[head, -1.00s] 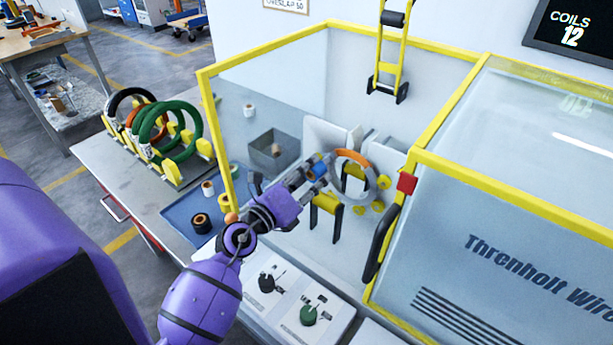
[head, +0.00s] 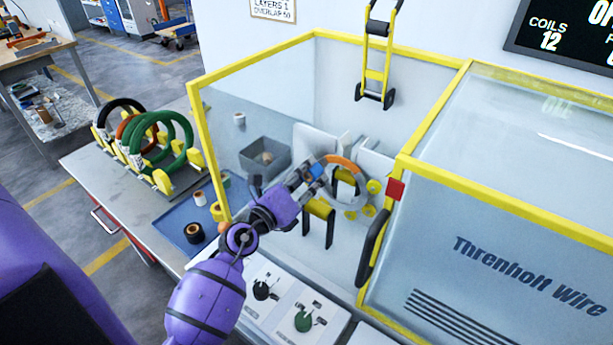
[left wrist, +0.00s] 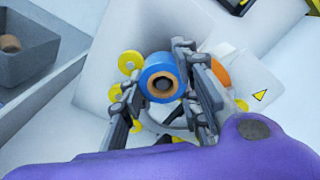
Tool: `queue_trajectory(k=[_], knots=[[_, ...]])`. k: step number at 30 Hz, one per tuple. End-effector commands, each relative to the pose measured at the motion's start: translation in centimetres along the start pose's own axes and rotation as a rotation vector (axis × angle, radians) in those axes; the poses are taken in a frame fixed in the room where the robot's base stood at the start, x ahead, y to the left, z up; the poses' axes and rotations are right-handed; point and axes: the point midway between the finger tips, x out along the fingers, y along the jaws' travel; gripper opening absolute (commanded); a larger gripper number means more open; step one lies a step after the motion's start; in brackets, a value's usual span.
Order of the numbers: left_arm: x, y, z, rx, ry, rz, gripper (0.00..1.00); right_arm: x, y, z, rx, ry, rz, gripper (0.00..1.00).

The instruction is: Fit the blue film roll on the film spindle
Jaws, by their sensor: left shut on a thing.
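The blue film roll (left wrist: 160,66) sits between the fingers of my left gripper (head: 314,174), which is shut on it. In the left wrist view the roll faces me with its brown core showing, and the gripper's fingers (left wrist: 158,88) are on either side of it. In the head view a small blue part of the roll (head: 317,170) shows at the fingertips. The roll is in front of the grey and orange wrapping ring (head: 345,162). I cannot make out the film spindle; the roll and gripper may hide it. My right gripper is not in view.
Yellow guard frame (head: 193,130) surrounds the machine bay. A grey bin (head: 266,157) stands behind the gripper. A blue tray (head: 180,222) holds other rolls. Coils on a rack (head: 165,180) stand at left. Control knobs (head: 303,320) lie in front, below my arm.

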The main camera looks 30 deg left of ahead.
Motion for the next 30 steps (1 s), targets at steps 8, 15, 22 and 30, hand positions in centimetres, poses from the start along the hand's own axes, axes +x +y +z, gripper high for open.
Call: queue_trajectory(k=[8, 15, 22, 30], knots=[[0.0, 0.0, 0.0, 0.0, 0.0, 0.0, 0.52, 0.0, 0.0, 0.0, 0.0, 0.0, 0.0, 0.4], [0.0, 0.0, 0.0, 0.0, 0.0, 0.0, 0.52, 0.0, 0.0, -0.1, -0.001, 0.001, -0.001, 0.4], [-1.7, 0.1, -0.1, 0.001, 0.001, 0.002, 0.52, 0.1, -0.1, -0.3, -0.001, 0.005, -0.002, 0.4], [-7.4, 0.1, -0.1, 0.002, 0.002, 0.003, 0.52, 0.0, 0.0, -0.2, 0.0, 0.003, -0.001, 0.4]])
